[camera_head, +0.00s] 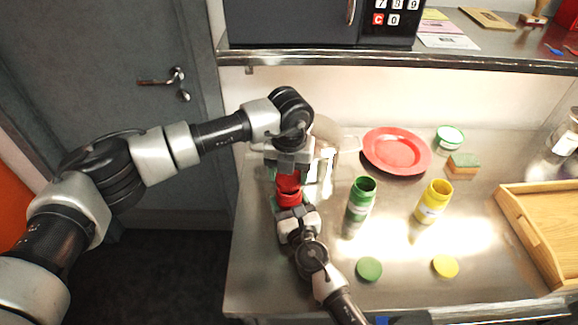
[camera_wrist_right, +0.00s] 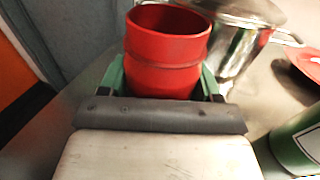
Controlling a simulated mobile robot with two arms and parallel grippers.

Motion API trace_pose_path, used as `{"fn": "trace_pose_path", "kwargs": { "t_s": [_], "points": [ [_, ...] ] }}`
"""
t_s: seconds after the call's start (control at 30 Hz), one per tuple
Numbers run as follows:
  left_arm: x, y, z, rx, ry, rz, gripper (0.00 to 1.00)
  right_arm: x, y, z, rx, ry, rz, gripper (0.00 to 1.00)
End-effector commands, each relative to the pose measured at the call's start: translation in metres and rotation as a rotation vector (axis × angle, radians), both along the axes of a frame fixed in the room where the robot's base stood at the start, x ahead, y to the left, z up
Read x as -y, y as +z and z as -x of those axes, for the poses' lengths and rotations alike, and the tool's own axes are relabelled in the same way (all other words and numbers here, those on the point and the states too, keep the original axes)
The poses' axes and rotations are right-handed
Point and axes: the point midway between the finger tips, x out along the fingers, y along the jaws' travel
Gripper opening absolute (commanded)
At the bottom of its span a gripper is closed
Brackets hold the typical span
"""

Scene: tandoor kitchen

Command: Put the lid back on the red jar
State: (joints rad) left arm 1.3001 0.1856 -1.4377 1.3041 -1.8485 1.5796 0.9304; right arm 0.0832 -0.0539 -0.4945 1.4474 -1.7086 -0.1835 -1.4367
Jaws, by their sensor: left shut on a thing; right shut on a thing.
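The red jar (camera_head: 289,199) is held near the left end of the steel counter. My right gripper (camera_wrist_right: 162,85) is shut around the jar, with a green finger on each side. In the right wrist view the jar (camera_wrist_right: 165,62) is upright and its mouth is open. My left gripper (camera_head: 287,174) is right over the jar in the head view, pointing down and shut. The red lid (camera_head: 287,179) seems to be between its fingers, mostly hidden and overlapping the jar in this view. I cannot tell the gap between lid and jar.
A steel pot (camera_head: 325,150) stands close behind the jar. To the right are an open green jar (camera_head: 361,200), an open yellow jar (camera_head: 434,203), their lids, green (camera_head: 369,269) and yellow (camera_head: 445,266), a red plate (camera_head: 396,151) and a wooden tray (camera_head: 535,226).

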Motion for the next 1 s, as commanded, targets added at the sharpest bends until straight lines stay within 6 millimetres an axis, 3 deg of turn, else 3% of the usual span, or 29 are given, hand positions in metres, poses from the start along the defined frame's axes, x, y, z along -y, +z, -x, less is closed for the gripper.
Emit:
{"fn": "trace_pose_path", "kwargs": {
  "t_s": [0.4,0.73,1.0],
  "points": [
    [0.0,0.0,0.0,0.0,0.0,0.001,0.38,0.0,0.0,0.0,0.0,0.0,0.0,0.21],
    [0.0,-0.016,0.0,-0.002,0.001,0.001,0.38,0.0,0.0,0.0,0.0,0.0,0.0,0.21],
    [0.0,-0.017,0.0,-0.001,0.001,0.001,0.38,0.0,0.0,0.0,0.0,0.0,0.0,0.21]
  ]
}}
